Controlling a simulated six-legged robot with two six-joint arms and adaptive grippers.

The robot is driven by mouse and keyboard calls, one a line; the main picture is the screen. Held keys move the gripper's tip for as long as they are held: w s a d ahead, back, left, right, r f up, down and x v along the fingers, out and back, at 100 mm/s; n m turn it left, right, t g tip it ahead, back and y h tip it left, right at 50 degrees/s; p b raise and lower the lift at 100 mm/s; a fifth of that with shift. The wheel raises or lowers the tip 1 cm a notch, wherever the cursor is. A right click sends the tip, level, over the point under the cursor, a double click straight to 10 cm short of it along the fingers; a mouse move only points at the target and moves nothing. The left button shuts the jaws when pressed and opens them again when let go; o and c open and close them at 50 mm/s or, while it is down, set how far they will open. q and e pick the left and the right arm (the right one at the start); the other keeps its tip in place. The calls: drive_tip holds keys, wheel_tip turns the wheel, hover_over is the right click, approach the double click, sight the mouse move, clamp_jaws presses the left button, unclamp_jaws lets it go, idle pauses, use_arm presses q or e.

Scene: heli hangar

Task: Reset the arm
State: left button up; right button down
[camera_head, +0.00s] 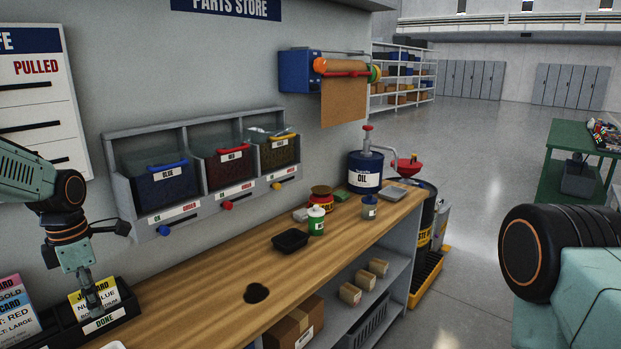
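My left arm comes in from the left, and its gripper (92,298) points down at the black tray marked DONE (103,321) at the bench's near left. A yellow job card (111,290) reading NUT BLUE stands in that tray, just behind the gripper's fingers. The fingers look narrow and overlap the card, so I cannot tell whether they touch it or are parted. On the right, part of my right arm (590,290) shows, but its gripper is outside the view.
The wooden bench (205,285) has clear room in the middle. Wall bins (157,187) hang above. A green table (560,135) stands at right.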

use_arm(q)
drive_tip(key=s+d+f+m+h, duration=0.1)
drive_tip(key=s+d+f+m, duration=0.5)
drive_tip(key=f, duration=0.4)
drive_tip(key=s+d+f+m, duration=0.4)
drive_tip(key=d+f+m, duration=0.3)
drive_tip(key=d+f, duration=0.2)
drive_tip(key=s+d+f+m+y, duration=0.1)
drive_tip(key=s+d+f+m, duration=0.2)
drive_tip(key=s+m, duration=0.65)
drive_tip(key=s+d+f+m, duration=0.2)
drive_tip(key=s+f+m, duration=0.15)
drive_tip(key=s, duration=1.15)
wheel_tip(320, 180, down, 13)
drive_tip(key=b, duration=1.4)
drive_tip(key=shift+w+m, duration=0.3)
drive_tip(key=shift+m, duration=0.1)
drive_tip(key=shift+s, duration=0.1)
